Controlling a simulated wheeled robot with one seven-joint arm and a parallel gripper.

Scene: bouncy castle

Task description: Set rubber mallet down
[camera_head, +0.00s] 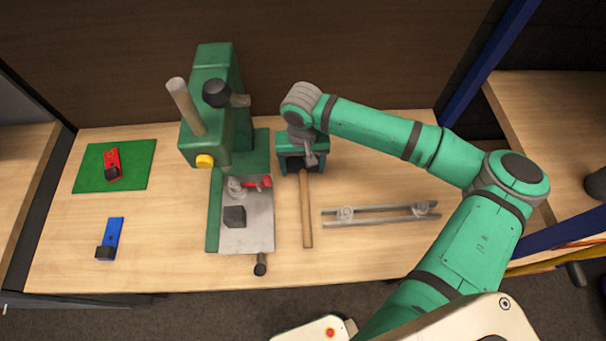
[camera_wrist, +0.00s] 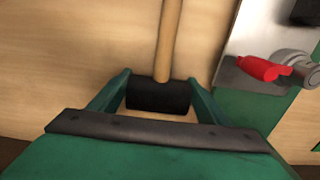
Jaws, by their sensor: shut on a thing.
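The rubber mallet has a black head (camera_wrist: 158,96) and a pale wooden handle (camera_head: 306,212). Its head is between the two green fingers of my gripper (camera_wrist: 160,92) in the wrist view, and the handle runs away from the gripper. In the head view my gripper (camera_head: 301,165) points down over the table, right of the green machine, and the handle extends toward the table's front edge. My gripper is shut on the mallet head. I cannot tell whether the mallet touches the wooden table (camera_head: 370,255).
A green press-like machine (camera_head: 208,110) stands left of my gripper, its grey bed carrying a red-handled clamp (camera_head: 258,182). A metal rail piece (camera_head: 380,213) lies to the right. A green mat (camera_head: 90,170) with a red item (camera_head: 111,158) and a blue item (camera_head: 112,235) are at left.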

